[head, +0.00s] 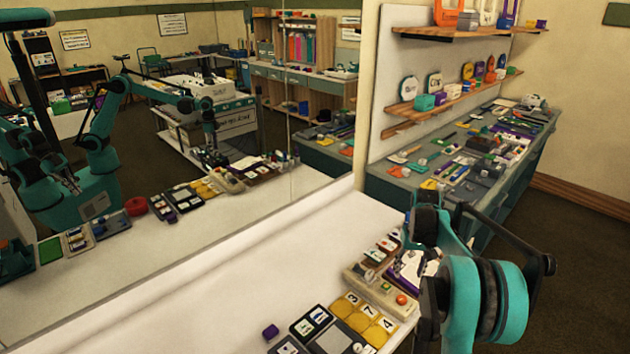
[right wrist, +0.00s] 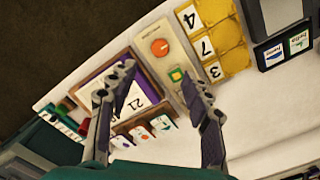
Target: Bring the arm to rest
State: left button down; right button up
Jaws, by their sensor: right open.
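My right arm (head: 485,300) is teal and dark grey and reaches in from the lower right in the head view. My right gripper (head: 420,250) hangs over the right end of the white table, its fingers partly lost against the things behind. In the right wrist view my right gripper (right wrist: 159,78) has its two fingers spread apart with nothing held between them. Below them are a beige box (right wrist: 152,27) with an orange knob and a wooden tray with cards (right wrist: 135,104). My left gripper does not show directly in the head view.
On the white table (head: 230,290) stand yellow number tiles (head: 345,305), dark card holders (head: 312,320) and a small purple block (head: 271,332). A large mirror on the left reflects me and the table. A cluttered green bench (head: 400,185) stands beyond. The table's left part is bare.

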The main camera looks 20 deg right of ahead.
jog(key=s+a+r+n+t, duration=0.15)
jog(key=s+a+r, duration=0.3)
jog(key=a, duration=0.45)
jog(key=s+a+r+t, duration=0.2)
jog(key=s+a+r, duration=0.1)
jog(key=a+r, duration=0.4)
jog(key=s+a+f+n+t, duration=0.1)
jog(key=s+a+f+t, duration=0.1)
jog(key=s+a, duration=0.4)
jog(key=s+a+f+n+t, duration=0.1)
jog(key=s+a+f, duration=0.1)
jog(key=s+a, duration=0.5)
jog(key=shift+s+a+f+t, duration=0.2)
jog(key=shift+s+f+t, duration=0.15)
jog(key=shift+s, duration=0.3)
